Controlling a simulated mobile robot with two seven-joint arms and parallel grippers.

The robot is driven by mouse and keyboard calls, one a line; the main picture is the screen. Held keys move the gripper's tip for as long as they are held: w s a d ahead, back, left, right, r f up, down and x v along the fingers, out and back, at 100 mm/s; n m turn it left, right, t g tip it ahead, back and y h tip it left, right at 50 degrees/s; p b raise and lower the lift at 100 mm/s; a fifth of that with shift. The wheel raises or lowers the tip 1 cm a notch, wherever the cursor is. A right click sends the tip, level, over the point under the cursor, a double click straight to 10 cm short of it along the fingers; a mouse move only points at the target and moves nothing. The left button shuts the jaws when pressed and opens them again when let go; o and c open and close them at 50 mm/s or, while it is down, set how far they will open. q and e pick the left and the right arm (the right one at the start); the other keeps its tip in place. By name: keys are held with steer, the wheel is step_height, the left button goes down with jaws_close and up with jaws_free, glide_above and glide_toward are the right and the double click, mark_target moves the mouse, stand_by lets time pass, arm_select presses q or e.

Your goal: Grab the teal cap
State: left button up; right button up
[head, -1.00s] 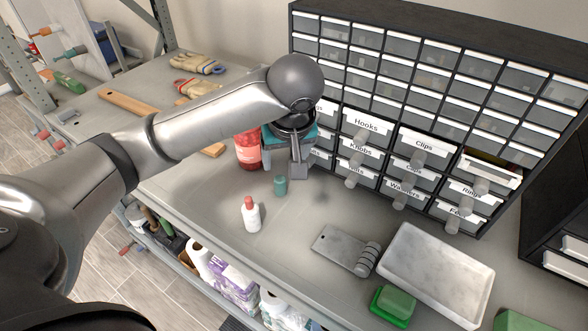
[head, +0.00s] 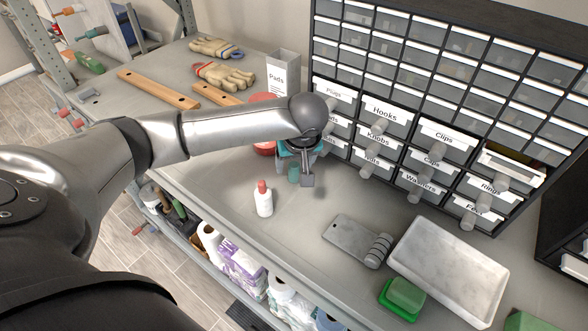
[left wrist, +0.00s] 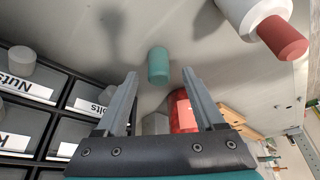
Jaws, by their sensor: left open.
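The teal cap (head: 294,173) is a small cylinder on the grey bench top, just left of my left gripper (head: 306,181) in the head view. In the left wrist view the teal cap (left wrist: 158,65) stands beyond the fingertips, roughly centred between them. My left gripper (left wrist: 159,73) is open, with nothing between its two fingers. A gap shows between the fingertips and the cap, so they look apart. My right gripper is in neither view.
A white bottle with a red cap (head: 264,199) stands near the teal cap. A red container (head: 263,148) is partly behind my arm. The labelled drawer cabinet (head: 440,110) rises behind. A metal plate (head: 350,237) and a pale tray (head: 450,262) lie to the right.

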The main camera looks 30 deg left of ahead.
arm_select(q)
steer(key=shift+x, duration=1.45)
steer(key=shift+d, duration=0.1)
steer(key=shift+c, duration=0.2)
jaws_close()
